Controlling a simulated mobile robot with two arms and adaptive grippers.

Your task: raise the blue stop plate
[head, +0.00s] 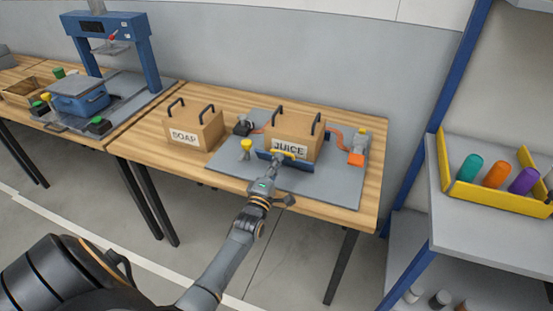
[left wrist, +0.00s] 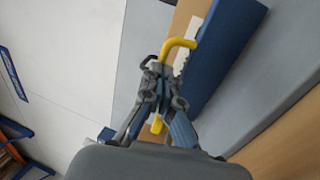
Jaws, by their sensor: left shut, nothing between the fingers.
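The blue stop plate (head: 263,155) stands low along the front of the cardboard box labelled JUICE (head: 308,143). A yellow bar handle (head: 290,155) is on the plate. The plate (left wrist: 228,50) and its yellow handle (left wrist: 181,43) also show in the left wrist view. My left gripper (head: 279,161) is shut and empty, with its fingertips (left wrist: 163,68) close to the handle. I cannot tell whether they touch it. The gripper hides part of the plate. My right gripper is not in view.
A box labelled SOAP (head: 194,129) stands left on the wooden bench. An orange part (head: 356,158) sits right of the JUICE box. A blue press (head: 108,30) and a shelf with a yellow tray (head: 494,197) flank the bench.

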